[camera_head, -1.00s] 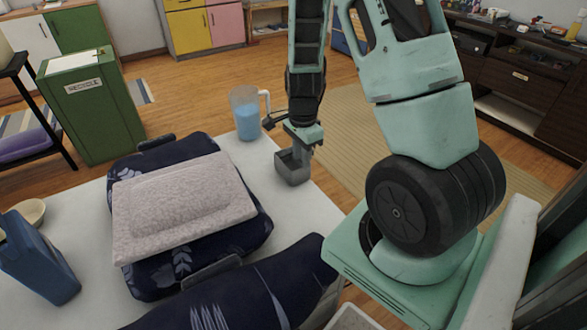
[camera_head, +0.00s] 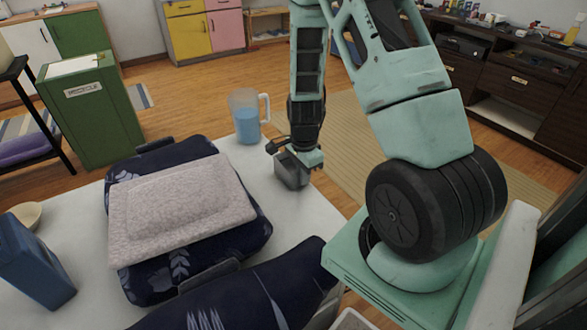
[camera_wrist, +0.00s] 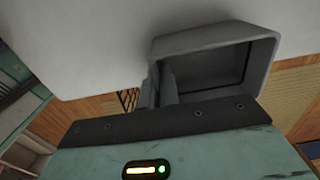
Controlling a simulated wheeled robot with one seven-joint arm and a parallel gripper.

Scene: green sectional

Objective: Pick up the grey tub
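The grey tub (camera_head: 292,179) stands near the right edge of the white table (camera_head: 222,147). My gripper (camera_head: 297,160) is down at the tub's top and hides part of it. In the wrist view the tub's rim (camera_wrist: 214,34) and dark inside show at the upper right. The fingers (camera_wrist: 160,88) are at the tub's left wall, one seemingly inside and one outside. They look close together, but whether they press on the wall is not clear.
A clear pitcher (camera_head: 247,118) with blue liquid stands just left of the tub. A dark blue case (camera_head: 250,235) with a grey cushion (camera_head: 180,205) lies left. A blue container (camera_head: 35,262) stands at the far left. Floor lies beyond the table's right edge.

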